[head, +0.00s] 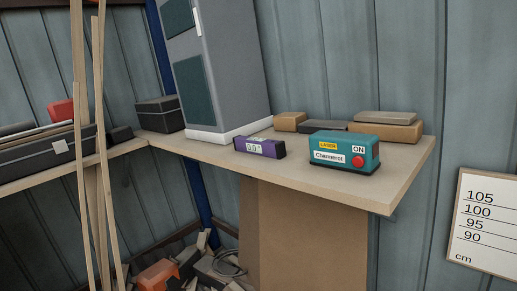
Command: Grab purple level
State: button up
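The purple level (259,147) is a small purple box with a pale display on its left part. It lies on the wooden shelf (395,187), near the front edge, in the middle of the head view. It stands in front of a tall grey cabinet and to the left of a teal laser box, apart from the box. My gripper is not in the picture.
The teal laser box (343,151) has a red button. The grey cabinet (229,60) stands behind. Brown blocks (389,133) lie at the back right. Thin wooden strips (101,150) stand upright at left. A height board (485,222) hangs at right. Clutter (190,268) lies below.

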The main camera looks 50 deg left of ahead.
aim_at(273, 149)
jog(key=z, duration=0.5)
jog(key=k, duration=1.3)
jog(key=z, duration=0.4)
jog(key=i, duration=0.9)
jog(key=u, duration=0.5)
jog(key=i, duration=1.3)
jog(key=u, duration=1.4)
jog(key=i, duration=1.05)
jog(key=u, duration=0.7)
jog(key=k, duration=0.65)
jog(key=u, duration=0.15)
